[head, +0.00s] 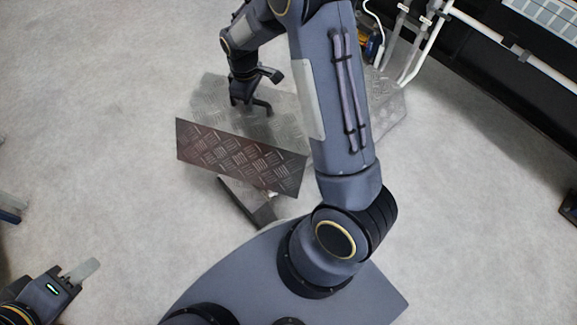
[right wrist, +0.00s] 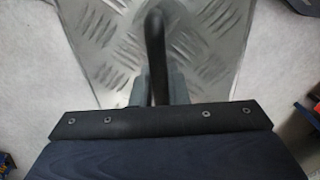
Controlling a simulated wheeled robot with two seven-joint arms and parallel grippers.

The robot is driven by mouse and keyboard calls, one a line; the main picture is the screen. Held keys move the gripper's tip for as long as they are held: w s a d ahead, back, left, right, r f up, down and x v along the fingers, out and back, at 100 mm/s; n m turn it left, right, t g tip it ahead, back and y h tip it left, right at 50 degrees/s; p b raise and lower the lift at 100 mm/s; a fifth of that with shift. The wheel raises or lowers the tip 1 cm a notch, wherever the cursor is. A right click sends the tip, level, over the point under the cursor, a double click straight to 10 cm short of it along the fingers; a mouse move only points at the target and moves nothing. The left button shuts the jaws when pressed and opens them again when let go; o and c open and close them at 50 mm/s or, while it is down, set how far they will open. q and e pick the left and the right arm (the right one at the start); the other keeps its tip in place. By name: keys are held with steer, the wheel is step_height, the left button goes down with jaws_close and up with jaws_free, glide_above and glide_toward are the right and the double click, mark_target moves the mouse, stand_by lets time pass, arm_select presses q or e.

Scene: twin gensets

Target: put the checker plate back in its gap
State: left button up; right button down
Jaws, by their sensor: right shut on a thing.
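A grey checker plate (head: 215,92) lies below my right gripper (head: 250,103) in the head view. In the right wrist view the same raised tread pattern shows on a grey plate (right wrist: 95,50). My right gripper, seen there with its grey fingers (right wrist: 155,88), is shut on a dark curved bar like a handle (right wrist: 155,35) in front of that plate. A darker, reddish-brown checker panel (head: 240,157) stands in front, nearer to me; whether it joins the grey plate is unclear. My left gripper (head: 82,271) is low at the left, away from the plates; its finger gap is not clear. No gap is clearly visible.
More grey tread metal (head: 385,105) shows right of my right arm. A dark slanted support (head: 245,203) is under the brown panel. White pipes (head: 420,50) and a dark frame (head: 490,75) stand at upper right. The pale floor (head: 110,130) at left is clear.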

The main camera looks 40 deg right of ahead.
steer(key=s+d+f+n+b, duration=0.1)
steer(key=d+f+n, duration=0.3)
steer(key=f, duration=0.6)
steer(key=s+d+f+n+b, duration=0.1)
steer(key=d+f+n+b, duration=0.3)
steer(key=f, duration=0.6)
steer(key=s+d+f+n+b, duration=0.1)
steer(key=d+f+n+b, duration=0.2)
steer(key=f, duration=0.7)
steer(key=shift+s+d+f+n, duration=0.15)
steer(key=shift+s+d+n, duration=0.15)
steer(key=shift+d+n, duration=0.25)
steer(key=shift+f, duration=0.1)
steer(key=c, duration=1.4)
jaws_free()
steer(key=shift+s+a, duration=0.1)
